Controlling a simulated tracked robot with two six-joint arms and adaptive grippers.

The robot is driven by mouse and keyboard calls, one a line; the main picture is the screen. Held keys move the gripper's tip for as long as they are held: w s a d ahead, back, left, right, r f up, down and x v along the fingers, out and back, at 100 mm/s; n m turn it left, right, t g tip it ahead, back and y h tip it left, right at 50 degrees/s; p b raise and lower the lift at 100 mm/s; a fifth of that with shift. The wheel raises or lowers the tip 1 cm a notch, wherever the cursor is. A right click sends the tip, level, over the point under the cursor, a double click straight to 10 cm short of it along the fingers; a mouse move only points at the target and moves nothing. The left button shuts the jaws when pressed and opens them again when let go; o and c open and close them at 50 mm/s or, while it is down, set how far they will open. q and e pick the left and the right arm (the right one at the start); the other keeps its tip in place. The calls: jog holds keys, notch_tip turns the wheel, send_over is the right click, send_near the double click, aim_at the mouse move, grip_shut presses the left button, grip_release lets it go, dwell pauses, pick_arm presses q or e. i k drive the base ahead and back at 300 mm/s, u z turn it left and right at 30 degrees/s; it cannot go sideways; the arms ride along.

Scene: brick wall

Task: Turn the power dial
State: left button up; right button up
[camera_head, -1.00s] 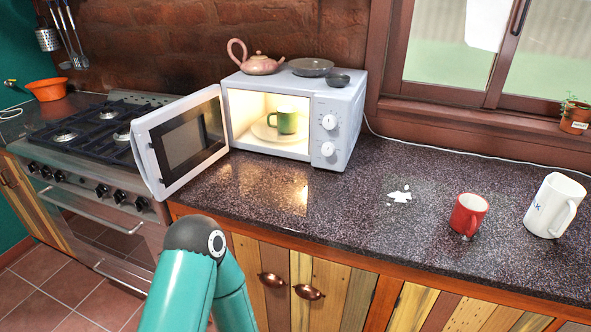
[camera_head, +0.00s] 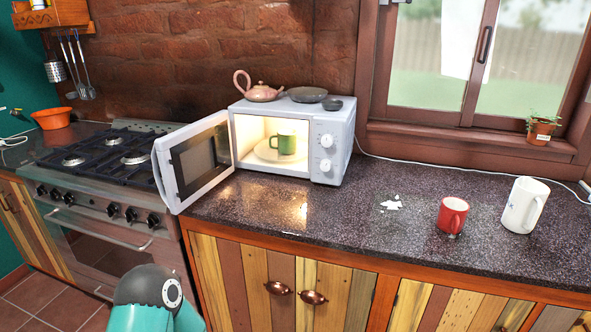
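A white microwave (camera_head: 331,147) stands on the dark speckled counter with its door (camera_head: 193,160) swung open to the left. A green mug (camera_head: 283,143) sits on the plate inside the lit cavity. Two white dials are on the front panel at the right, an upper dial (camera_head: 326,141) and a lower dial (camera_head: 325,166). Which one is the power dial cannot be read. Part of my teal arm shows at the bottom left, well below the microwave. Neither gripper is in view.
A pink teapot (camera_head: 260,92), a grey dish (camera_head: 307,95) and a small dark bowl (camera_head: 332,104) rest on top of the microwave. A red mug (camera_head: 452,215), a white mug (camera_head: 523,205) and white fragments (camera_head: 391,203) are on the counter. The stove (camera_head: 105,160) stands left of the open door.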

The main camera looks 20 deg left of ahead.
aim_at(326, 165)
jog(key=u, duration=0.7)
jog(key=i, duration=0.4)
jog(key=u, duration=0.35)
